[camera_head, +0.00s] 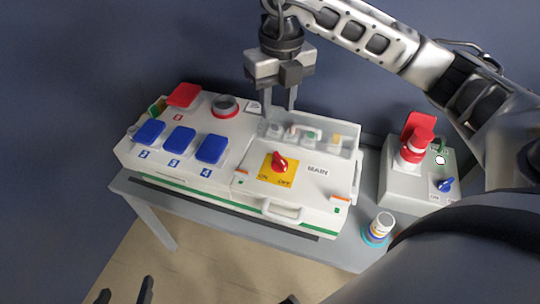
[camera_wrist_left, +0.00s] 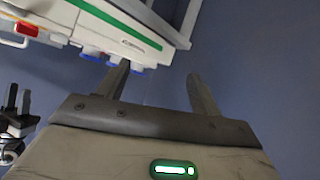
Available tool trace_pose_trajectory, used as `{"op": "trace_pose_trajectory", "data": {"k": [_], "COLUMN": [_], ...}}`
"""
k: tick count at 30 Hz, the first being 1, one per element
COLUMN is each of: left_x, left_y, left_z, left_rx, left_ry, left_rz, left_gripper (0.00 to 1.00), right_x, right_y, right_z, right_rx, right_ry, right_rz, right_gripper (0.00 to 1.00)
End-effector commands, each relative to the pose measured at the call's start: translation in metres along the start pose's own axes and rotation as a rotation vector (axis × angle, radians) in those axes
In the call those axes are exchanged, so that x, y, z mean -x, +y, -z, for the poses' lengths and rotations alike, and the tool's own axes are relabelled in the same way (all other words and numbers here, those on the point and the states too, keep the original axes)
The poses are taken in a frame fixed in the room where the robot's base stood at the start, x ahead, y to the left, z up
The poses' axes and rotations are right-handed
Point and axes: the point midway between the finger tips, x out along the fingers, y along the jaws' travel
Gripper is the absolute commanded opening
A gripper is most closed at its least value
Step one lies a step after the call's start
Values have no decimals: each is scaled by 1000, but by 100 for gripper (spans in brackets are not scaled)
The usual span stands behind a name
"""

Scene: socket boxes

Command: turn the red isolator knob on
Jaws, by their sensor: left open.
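The red isolator knob (camera_head: 279,162) sits on a yellow plate (camera_head: 264,170) on the white MAIN box. I cannot tell surely which way the knob points. My right gripper (camera_head: 280,108) points down behind the knob, near the box's rear tray, with its fingers apart and nothing between them. My left gripper (camera_head: 125,293) shows only its fingertips at the bottom left edge, in front of the table and far from the knob. In the left wrist view its fingers (camera_wrist_left: 160,82) are apart and empty.
A grey box with a red plug (camera_head: 417,140) stands right. A ringed cup (camera_head: 380,228) stands near the table's front right edge.

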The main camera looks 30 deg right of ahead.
Motion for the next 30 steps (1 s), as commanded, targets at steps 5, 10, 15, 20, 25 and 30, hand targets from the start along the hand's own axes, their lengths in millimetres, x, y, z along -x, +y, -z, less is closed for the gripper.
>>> {"op": "trace_pose_trajectory", "data": {"k": [5, 10, 15, 20, 25, 30], "left_x": [-1, -2, -2, -3, -4, -4], "left_y": [0, 0, 0, -1, -1, -1], "left_z": [0, -1, -2, -2, -3, -3], "left_rx": [5, 4, 2, 1, 0, -1], "left_ry": [7, 10, 14, 17, 20, 21], "left_rz": [-2, -2, -1, -1, -1, -1], "left_gripper": [66, 66, 66, 66, 66, 66], "right_x": [-11, -43, -81, -115, -141, -154], "right_y": [-11, -11, -12, -13, -14, -14], "right_z": [-2, -2, -2, -2, -3, -3], "right_rx": [-24, -22, -20, -20, -19, -19], "right_ry": [-8, -6, -5, -6, -8, -10], "right_rz": [44, 41, 39, 37, 36, 36], "right_gripper": [34, 34, 34, 34, 34, 34]}}
